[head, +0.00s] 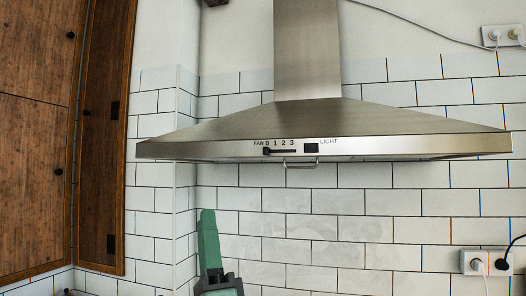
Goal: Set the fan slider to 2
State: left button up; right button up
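The fan slider (267,151) is a small dark knob in a slot on the front edge of the steel range hood (400,122). It sits at the left end of the slot, under the 0 of the printed "FAN 0 1 2 3" scale. The slot (285,151) runs right to about the 3. My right gripper (208,215) has green fingers pointing up. It shows below and left of the slider, apart from the hood in the picture. Its fingers overlap, so I cannot tell whether it is open or shut. My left gripper is not in view.
A dark light switch (311,148) sits right of the slider, and a metal handle (300,163) hangs below. Wooden cabinets (105,140) stand at the left. Wall sockets with plugs and cords (474,262) are at the right. The tiled wall (310,225) below the hood is clear.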

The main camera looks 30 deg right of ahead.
aim_at(265, 149)
jog(key=d+r+m+g+h, duration=0.5)
jog(key=m+g+h, duration=0.3)
jog(key=m, duration=0.4)
jog(key=d+r+m+g+h, duration=0.5)
jog(key=m+g+h, duration=0.3)
jog(key=m, duration=0.5)
jog(key=w+d+r+y+p, duration=0.1)
jog(key=w, duration=0.1)
jog(key=w+d+r+y+p, duration=0.1)
jog(key=w+d+r+y, duration=0.1)
jog(key=w+d+r+t+y+p, duration=0.1)
jog(key=w+d, duration=0.1)
jog(key=shift+w+d+r+m+y+p, duration=0.2)
jog(key=shift+r+m+y+p, duration=0.1)
jog(key=shift+m+p, duration=0.1)
jog(key=shift+w+d, duration=0.3)
grip_shut()
